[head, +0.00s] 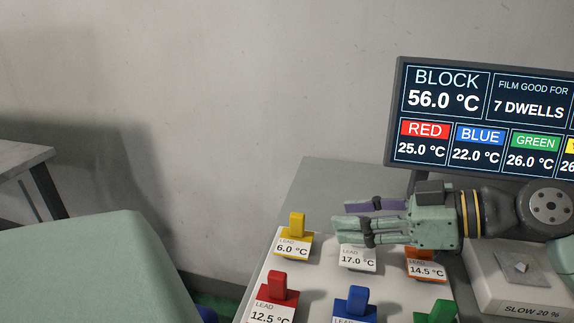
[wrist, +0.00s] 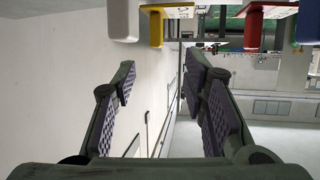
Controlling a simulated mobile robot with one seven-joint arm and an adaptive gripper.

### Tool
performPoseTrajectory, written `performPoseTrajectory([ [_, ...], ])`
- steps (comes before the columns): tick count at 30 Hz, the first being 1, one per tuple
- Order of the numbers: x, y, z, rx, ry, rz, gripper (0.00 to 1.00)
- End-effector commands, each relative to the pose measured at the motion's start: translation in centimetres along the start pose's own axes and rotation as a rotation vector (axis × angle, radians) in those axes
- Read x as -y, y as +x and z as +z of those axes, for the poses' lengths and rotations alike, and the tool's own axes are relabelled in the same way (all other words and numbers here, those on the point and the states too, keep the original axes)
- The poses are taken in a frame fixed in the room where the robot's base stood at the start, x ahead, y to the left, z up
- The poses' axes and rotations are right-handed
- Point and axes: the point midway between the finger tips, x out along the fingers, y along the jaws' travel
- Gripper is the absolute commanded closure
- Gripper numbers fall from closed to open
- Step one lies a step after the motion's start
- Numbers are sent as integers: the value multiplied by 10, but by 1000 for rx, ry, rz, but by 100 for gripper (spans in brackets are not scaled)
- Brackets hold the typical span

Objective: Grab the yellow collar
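The yellow collar (head: 297,225) stands upright on the panel at the back left, with a label reading LEAD 6.0 °C at its foot. My gripper (head: 350,221) is to its right, pointing left, with its two fingers apart and nothing visible between them. It hovers above the white 17.0 °C piece. In the wrist view the yellow collar (wrist: 157,28) shows at the top, beyond my open fingers (wrist: 160,78) and above the gap between them in the picture. The fingers do not touch it.
Red (head: 275,290), blue (head: 356,303), green (head: 440,313) and orange (head: 425,257) pieces stand nearby on the pale panel (head: 325,275). A display screen (head: 483,120) rises at the back right. A grey box marked SLOW 20 % (head: 530,300) is at right.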

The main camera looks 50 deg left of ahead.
Motion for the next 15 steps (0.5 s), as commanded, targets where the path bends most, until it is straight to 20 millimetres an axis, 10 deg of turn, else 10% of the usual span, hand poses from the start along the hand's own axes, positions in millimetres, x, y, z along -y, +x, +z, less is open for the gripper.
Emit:
performPoseTrajectory([
  [15,-1,59,-2,4,-1,-2,60],
])
